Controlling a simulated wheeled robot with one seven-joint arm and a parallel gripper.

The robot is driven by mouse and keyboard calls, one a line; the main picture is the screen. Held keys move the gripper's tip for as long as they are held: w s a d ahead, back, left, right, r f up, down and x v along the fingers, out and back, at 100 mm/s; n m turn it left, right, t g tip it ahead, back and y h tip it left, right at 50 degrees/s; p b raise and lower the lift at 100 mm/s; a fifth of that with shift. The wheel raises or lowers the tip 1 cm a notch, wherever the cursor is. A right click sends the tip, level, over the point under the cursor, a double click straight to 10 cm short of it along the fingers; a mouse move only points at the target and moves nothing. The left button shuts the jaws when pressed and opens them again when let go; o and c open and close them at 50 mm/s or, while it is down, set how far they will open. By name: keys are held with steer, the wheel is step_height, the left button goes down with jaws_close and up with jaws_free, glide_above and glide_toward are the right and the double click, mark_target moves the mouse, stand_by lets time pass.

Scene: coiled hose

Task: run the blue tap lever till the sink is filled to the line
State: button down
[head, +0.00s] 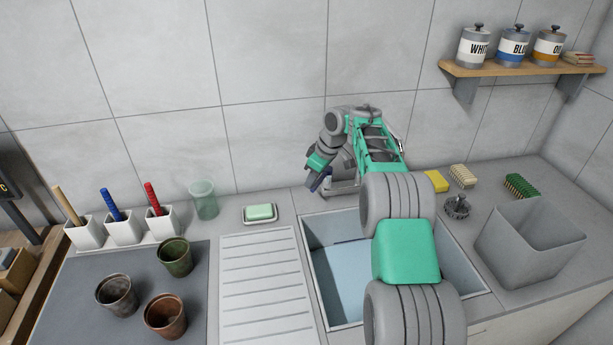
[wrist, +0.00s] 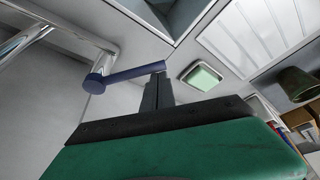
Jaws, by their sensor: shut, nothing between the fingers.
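The blue tap lever (wrist: 130,74) extends from a round blue hub beside the chrome tap (wrist: 40,38) in the wrist view. My gripper (wrist: 160,80) is shut and empty, its fingertips at the free end of the lever. They look close to it or touching; I cannot tell which. In the head view my gripper (head: 313,181) is at the back left of the sink (head: 310,262), and the dark blue lever (head: 322,180) shows beside it. Pale blue water appears in the sink (head: 345,268). My arm hides much of the sink and tap.
A green soap on a dish (head: 260,213) lies left of the sink, with a glass (head: 204,199) beyond it. A grey bin (head: 530,243), sponges (head: 437,181) and a drain strainer (head: 457,207) are to the right. The ribbed drainboard (head: 262,290) is clear.

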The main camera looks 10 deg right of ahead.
steer(key=shift+s+d, duration=0.5)
steer(key=shift+s, duration=0.05)
steer(key=shift+s+d+b, duration=0.35)
steer(key=shift+s+d, duration=0.05)
steer(key=shift+d, duration=0.45)
